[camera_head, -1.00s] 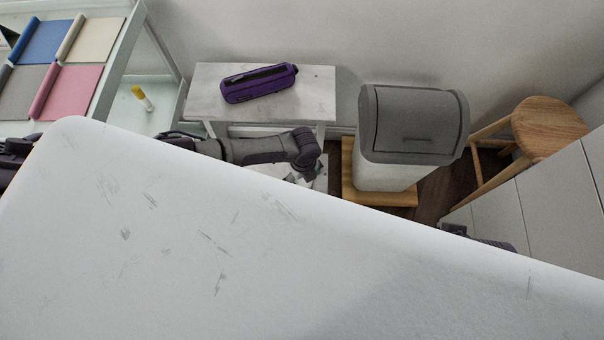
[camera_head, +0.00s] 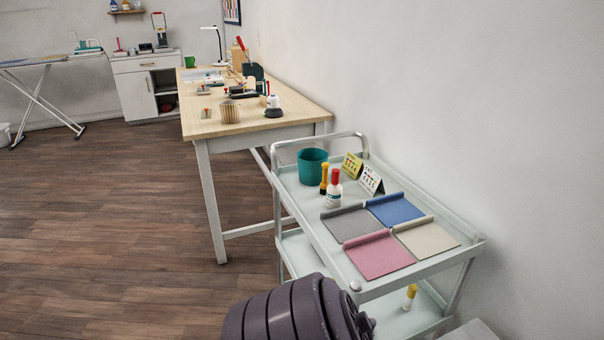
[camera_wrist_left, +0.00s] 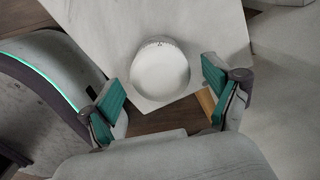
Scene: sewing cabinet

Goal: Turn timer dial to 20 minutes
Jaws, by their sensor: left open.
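A round white object (camera_wrist_left: 160,72) with a pale flat face and a small dark mark at its top edge sits on a light board-like surface (camera_wrist_left: 90,20) in the left wrist view. It may be the timer dial; I cannot read a scale on it. My left gripper (camera_wrist_left: 163,80) is open, with one teal-padded finger to each side of the round object. The fingers look apart from it. I cannot make out a timer dial for sure in the head view. My right gripper is in neither view.
In the head view, a pale green cart (camera_head: 318,228) carries a teal pot (camera_head: 312,166), bottles and fabric pieces. A wooden-topped table (camera_head: 290,103) with sewing items stands behind it. The floor (camera_head: 110,230) at left is clear. An ironing board (camera_head: 45,62) stands far left.

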